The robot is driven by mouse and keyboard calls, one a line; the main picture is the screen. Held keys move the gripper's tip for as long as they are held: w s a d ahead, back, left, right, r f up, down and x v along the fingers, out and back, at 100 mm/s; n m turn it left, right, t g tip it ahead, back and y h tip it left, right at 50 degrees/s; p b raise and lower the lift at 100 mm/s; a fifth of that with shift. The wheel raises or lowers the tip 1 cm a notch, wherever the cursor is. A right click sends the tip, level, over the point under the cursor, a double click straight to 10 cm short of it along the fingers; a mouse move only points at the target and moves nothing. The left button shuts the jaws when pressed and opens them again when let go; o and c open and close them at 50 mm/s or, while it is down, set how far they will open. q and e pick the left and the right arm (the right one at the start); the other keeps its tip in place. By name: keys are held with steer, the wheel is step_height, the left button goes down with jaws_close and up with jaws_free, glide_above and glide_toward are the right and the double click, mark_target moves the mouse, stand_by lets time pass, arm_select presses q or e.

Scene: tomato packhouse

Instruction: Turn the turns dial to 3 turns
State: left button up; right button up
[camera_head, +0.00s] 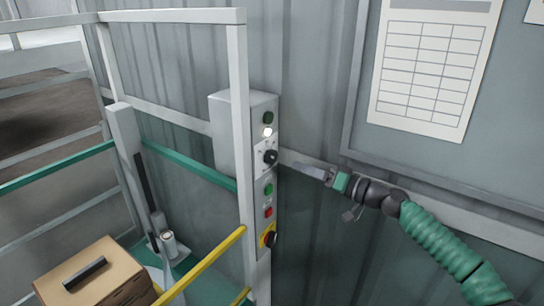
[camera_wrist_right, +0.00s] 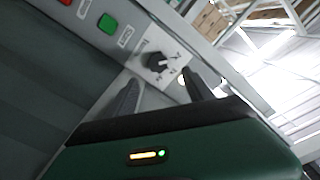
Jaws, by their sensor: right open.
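The turns dial (camera_head: 270,157) is a black knob on a light plate, about halfway up the grey control box (camera_head: 232,133). In the right wrist view the dial (camera_wrist_right: 157,64) shows with marks around it that are too small to read. My right gripper (camera_head: 297,164) comes in from the right, just short of the box face. In the wrist view its two dark fingers (camera_wrist_right: 158,84) are apart, one on each side below the dial, with nothing between them. I cannot tell whether a finger touches the dial. My left gripper is not in view.
A lit white lamp (camera_head: 267,132) is above. A white railing post (camera_head: 238,100) stands close left of the box face. A cardboard box (camera_head: 97,272) is at lower left.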

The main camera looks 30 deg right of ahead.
mark_target(274, 158)
steer(key=x, duration=0.3)
steer(key=p+x, duration=0.1)
steer(key=x, duration=0.3)
steer(key=p+x, duration=0.1)
steer(key=x, duration=0.2)
steer(key=shift+w+d, duration=0.3)
steer(key=shift+w+a+f, duration=0.2)
steer(key=shift+w+a, duration=0.05)
steer(key=shift+w, duration=0.05)
steer(key=shift+s+d, duration=0.2)
steer(key=c, duration=0.6)
jaws_close()
